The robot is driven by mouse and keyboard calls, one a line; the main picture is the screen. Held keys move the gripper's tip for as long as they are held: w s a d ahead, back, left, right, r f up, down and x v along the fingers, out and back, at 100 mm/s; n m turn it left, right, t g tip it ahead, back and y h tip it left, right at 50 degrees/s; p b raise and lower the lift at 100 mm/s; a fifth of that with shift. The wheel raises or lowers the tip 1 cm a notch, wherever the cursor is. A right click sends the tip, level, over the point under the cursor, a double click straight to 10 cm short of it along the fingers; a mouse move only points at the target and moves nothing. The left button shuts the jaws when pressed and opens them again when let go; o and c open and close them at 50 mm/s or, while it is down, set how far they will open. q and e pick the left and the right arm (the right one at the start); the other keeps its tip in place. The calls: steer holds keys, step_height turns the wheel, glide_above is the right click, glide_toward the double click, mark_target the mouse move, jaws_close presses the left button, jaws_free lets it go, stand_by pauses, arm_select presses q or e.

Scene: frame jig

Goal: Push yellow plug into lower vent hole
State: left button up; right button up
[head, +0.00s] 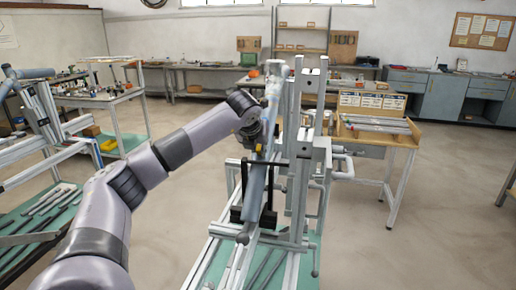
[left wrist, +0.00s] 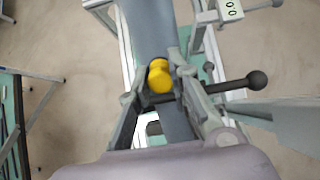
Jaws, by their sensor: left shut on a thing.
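The yellow plug (left wrist: 160,76) sits between the fingertips of my left gripper (left wrist: 158,88) in the left wrist view, against the blue-grey tube (left wrist: 152,28). In the head view the plug (head: 259,148) is a small yellow spot beside the tube (head: 255,190), which stands tilted in the metal jig (head: 301,165). My left gripper (head: 257,141) is shut on the plug at about mid-height of the tube. The lower vent hole cannot be made out; whether the plug is partly in a hole cannot be told. My right gripper is not in view.
A black-knobbed lever (left wrist: 257,80) sticks out right of my gripper. The jig's uprights and clamps stand close to the tube. A wooden-topped workbench (head: 402,137) stands to the right, and a cart (head: 120,103) to the left.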

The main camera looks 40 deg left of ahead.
arm_select(q)
steer(key=shift+w+f, duration=0.1)
steer(key=o, duration=0.9)
steer(key=shift+v, duration=5.95)
steer(key=shift+f, duration=0.1)
